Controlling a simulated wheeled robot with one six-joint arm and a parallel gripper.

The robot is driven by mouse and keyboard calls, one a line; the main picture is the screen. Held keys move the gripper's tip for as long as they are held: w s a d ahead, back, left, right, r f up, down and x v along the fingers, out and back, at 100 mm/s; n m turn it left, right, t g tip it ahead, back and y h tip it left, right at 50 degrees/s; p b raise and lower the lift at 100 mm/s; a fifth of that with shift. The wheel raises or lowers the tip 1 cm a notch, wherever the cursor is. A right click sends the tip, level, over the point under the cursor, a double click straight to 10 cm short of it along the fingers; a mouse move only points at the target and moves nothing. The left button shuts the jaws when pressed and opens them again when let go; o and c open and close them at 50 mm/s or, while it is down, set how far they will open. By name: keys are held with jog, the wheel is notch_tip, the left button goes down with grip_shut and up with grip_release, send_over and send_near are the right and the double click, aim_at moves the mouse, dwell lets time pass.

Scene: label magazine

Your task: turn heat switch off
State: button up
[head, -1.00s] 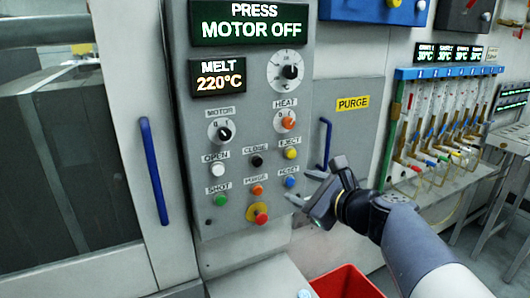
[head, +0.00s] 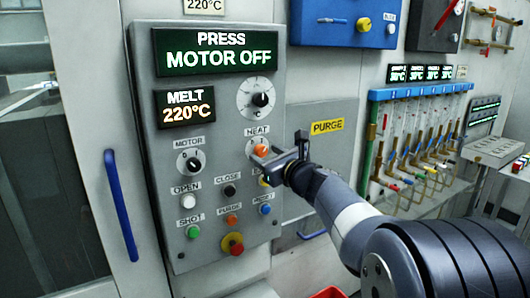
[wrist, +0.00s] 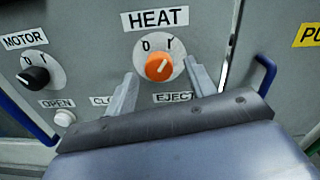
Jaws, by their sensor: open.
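The heat switch (head: 261,150) is an orange round knob on a white dial under the HEAT label on the grey control panel. In the wrist view the heat switch (wrist: 159,67) sits between marks 0 and I, and its pale line leans up and right toward the I. My gripper (head: 278,150) is in front of the panel at the switch. In the wrist view my open gripper (wrist: 160,75) has one finger on each side below the knob, with a gap around it. Whether the fingers reach past the knob's face is unclear.
The black motor switch (wrist: 36,78) is left of the heat switch. Push buttons sit below, including a black close button (head: 230,190); my gripper partly covers the yellow eject button. A blue handle (wrist: 263,75) is to the right. The screen (head: 217,50) reads PRESS MOTOR OFF.

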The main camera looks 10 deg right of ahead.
jog(key=shift+w+a, duration=0.25)
jog(key=shift+w, duration=0.4)
jog(key=shift+c, duration=0.3)
jog(key=c, duration=0.9)
